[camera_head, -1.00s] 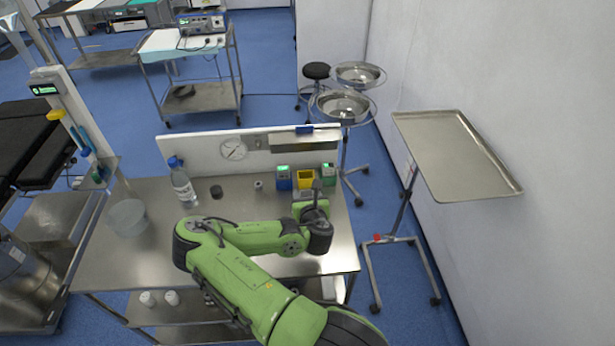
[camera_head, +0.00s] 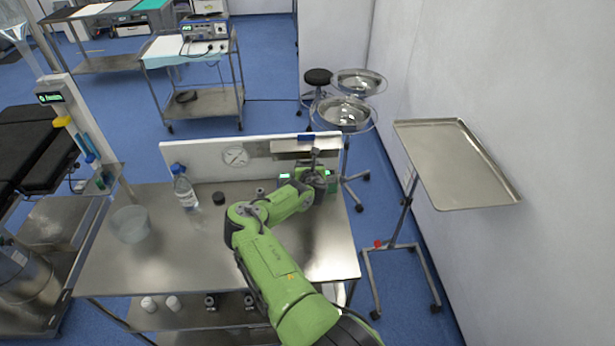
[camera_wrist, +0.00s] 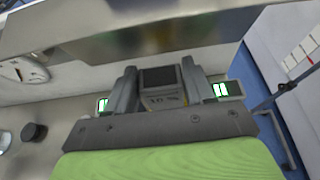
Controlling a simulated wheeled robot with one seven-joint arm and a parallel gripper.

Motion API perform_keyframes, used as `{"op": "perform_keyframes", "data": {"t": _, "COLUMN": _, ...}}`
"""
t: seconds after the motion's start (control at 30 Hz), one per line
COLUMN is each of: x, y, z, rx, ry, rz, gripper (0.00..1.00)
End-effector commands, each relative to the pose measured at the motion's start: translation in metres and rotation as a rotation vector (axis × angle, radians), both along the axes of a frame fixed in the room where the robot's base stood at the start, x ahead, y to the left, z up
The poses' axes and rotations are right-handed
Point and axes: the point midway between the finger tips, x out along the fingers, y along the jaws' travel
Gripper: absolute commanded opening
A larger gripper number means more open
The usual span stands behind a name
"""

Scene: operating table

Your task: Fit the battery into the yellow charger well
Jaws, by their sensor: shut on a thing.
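In the wrist view, my gripper (camera_wrist: 159,84) is shut on a dark grey block, the battery (camera_wrist: 162,76), held between its two fingers. On either side of the gripper are chargers with lit green displays: one at the left (camera_wrist: 102,105) and one at the right (camera_wrist: 228,90). In the head view, the left charger (camera_head: 283,179) and right charger (camera_head: 332,183) partly show around my wrist. I cannot tell how the battery sits relative to the well.
A white back panel (camera_head: 205,160) with a dial stands behind the chargers. A bottle (camera_head: 184,188), a dark round cap (camera_head: 218,198) and a clear bowl (camera_head: 130,224) are on the left of the steel table (camera_head: 170,260).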

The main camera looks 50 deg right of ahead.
Motion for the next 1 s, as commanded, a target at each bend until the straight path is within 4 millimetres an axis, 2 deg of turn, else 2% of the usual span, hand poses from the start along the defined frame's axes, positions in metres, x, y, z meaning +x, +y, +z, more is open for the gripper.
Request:
{"op": "perform_keyframes", "data": {"t": 0.1, "x": 0.0, "y": 0.0, "z": -0.026, "rx": 0.002, "ry": -0.001, "rz": 0.0, "gripper": 0.15}}
{"op": "perform_keyframes", "data": {"t": 0.2, "x": 0.0, "y": 0.0, "z": -0.043, "rx": 0.0, "ry": -0.002, "rz": 0.001, "gripper": 0.15}}
{"op": "perform_keyframes", "data": {"t": 0.63, "x": 0.0, "y": 0.0, "z": -0.051, "rx": -0.001, "ry": -0.003, "rz": 0.001, "gripper": 0.15}}
{"op": "perform_keyframes", "data": {"t": 0.67, "x": 0.0, "y": 0.001, "z": -0.05, "rx": 0.0, "ry": -0.003, "rz": 0.0, "gripper": 0.58}}
{"op": "perform_keyframes", "data": {"t": 0.7, "x": 0.0, "y": 0.001, "z": -0.05, "rx": 0.0, "ry": -0.003, "rz": 0.0, "gripper": 0.64}}
{"op": "perform_keyframes", "data": {"t": 0.8, "x": 0.0, "y": 0.001, "z": -0.05, "rx": 0.0, "ry": -0.002, "rz": 0.001, "gripper": 0.79}}
{"op": "perform_keyframes", "data": {"t": 1.0, "x": 0.0, "y": 0.001, "z": -0.049, "rx": 0.0, "ry": -0.002, "rz": 0.001, "gripper": 0.79}}
